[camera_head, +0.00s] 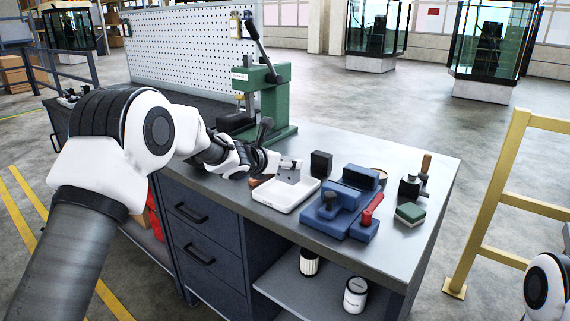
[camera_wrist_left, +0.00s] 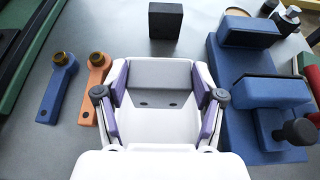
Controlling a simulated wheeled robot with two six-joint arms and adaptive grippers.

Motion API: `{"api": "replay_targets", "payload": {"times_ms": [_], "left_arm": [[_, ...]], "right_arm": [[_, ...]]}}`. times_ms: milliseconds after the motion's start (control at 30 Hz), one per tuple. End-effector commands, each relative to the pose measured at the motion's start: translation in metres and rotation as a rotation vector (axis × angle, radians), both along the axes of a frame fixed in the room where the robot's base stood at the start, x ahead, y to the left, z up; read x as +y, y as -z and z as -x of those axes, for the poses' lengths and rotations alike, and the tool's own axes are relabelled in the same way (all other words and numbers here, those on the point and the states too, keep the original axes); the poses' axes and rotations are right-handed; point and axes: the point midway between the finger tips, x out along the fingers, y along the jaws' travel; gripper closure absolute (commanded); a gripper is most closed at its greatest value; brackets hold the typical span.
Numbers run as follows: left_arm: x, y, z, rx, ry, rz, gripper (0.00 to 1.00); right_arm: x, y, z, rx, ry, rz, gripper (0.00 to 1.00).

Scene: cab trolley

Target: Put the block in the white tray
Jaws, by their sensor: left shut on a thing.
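A grey metal block (camera_head: 289,173) with two small holes shows between the purple-padded fingers of my left gripper (camera_wrist_left: 160,100), which is shut on it; it also shows in the left wrist view (camera_wrist_left: 160,75). The block is at the white tray (camera_head: 284,201), over its far part in the head view. I cannot tell whether it touches the tray floor. The tray is a shallow square on the bench's front edge. Of my right arm only a link shows at the lower right of the head view; its gripper is out of view.
A black block (camera_head: 321,163) stands behind the tray. A blue vise (camera_head: 345,205) with a red-handled tool is close on the right. Blue (camera_wrist_left: 57,90) and orange (camera_wrist_left: 94,88) wrenches lie left in the wrist view. A green press (camera_head: 265,100) stands at the back.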

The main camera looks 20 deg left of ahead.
Motion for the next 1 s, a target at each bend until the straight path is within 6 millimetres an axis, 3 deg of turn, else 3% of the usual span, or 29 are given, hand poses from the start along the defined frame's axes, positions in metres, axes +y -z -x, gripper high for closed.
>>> {"api": "replay_targets", "payload": {"times_ms": [100,200,533,567,600,633,1000], "left_arm": [[0.001,0.023,-0.001,0.002,0.0,0.0,0.87],[0.0,0.034,-0.001,0.0,0.0,0.001,0.87],[0.0,0.038,-0.001,-0.001,0.0,-0.001,0.87],[0.0,0.039,0.0,0.001,0.0,0.0,0.28],[0.0,0.038,0.0,0.001,0.0,0.0,0.14],[0.0,0.038,0.0,0.001,0.0,0.0,0.07],[0.0,0.034,0.0,0.001,0.0,0.0,0.07]], "right_arm": [[0.0,0.002,0.0,0.0,0.0,0.0,1.0],[0.0,0.002,0.0,0.001,0.0,0.0,1.0],[0.0,0.006,0.0,0.0,0.0,0.0,1.0],[0.0,0.006,0.0,0.0,0.0,0.0,1.0],[0.0,0.004,0.0,0.0,0.0,0.0,1.0],[0.0,0.004,0.0,0.0,0.0,0.0,1.0],[0.0,0.001,0.0,0.0,0.0,0.0,1.0]]}}
